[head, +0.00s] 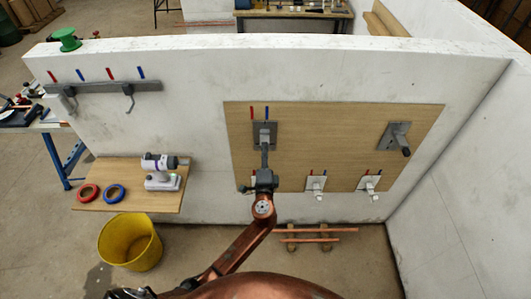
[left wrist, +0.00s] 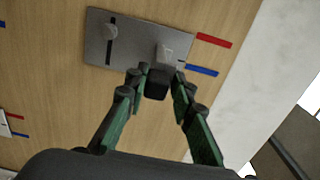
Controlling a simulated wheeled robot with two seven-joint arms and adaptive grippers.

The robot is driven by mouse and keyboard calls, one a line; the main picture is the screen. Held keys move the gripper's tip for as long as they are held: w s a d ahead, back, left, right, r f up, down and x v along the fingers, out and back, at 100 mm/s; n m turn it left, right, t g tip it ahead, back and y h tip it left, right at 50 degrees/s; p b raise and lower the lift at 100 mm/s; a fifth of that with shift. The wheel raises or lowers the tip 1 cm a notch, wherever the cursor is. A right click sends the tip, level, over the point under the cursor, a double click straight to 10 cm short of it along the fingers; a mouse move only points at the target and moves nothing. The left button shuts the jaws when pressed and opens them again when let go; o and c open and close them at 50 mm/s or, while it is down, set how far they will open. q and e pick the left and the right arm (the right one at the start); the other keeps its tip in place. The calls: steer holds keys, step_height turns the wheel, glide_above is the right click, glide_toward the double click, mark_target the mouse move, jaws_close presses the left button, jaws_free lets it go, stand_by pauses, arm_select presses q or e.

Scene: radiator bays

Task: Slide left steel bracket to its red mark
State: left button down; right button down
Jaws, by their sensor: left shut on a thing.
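The left steel bracket (left wrist: 166,50) stands out from a grey slotted plate (head: 264,128) at the upper left of the wooden board. My left gripper (head: 264,172) reaches it from below. In the left wrist view its fingers (left wrist: 158,84) are shut on the bracket's dark outer end. The red mark (head: 252,112) and blue mark (head: 267,112) sit at the plate's top edge. The bracket appears nearer the blue mark's line than the red's. The fingers partly hide its end. My right gripper is not in view.
A second steel bracket (head: 397,138) is at the board's upper right. White fittings (head: 315,185) with red and blue marks line the board's lower part. A hook rail (head: 102,88) and a shelf (head: 133,200) are at left. A side wall (head: 462,165) bounds the right.

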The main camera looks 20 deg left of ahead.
arm_select(q)
steer(key=a, duration=0.1)
steer(key=s+a+f, duration=0.1)
steer(key=a, duration=0.3)
steer(key=shift+s+f, duration=0.15)
steer(key=shift+s, duration=0.2)
steer(key=c, duration=1.8)
jaws_free()
steer(key=shift+r, duration=0.2)
steer(key=shift+w+r, duration=0.1)
steer(key=shift+r, duration=0.05)
steer(key=v, duration=1.2)
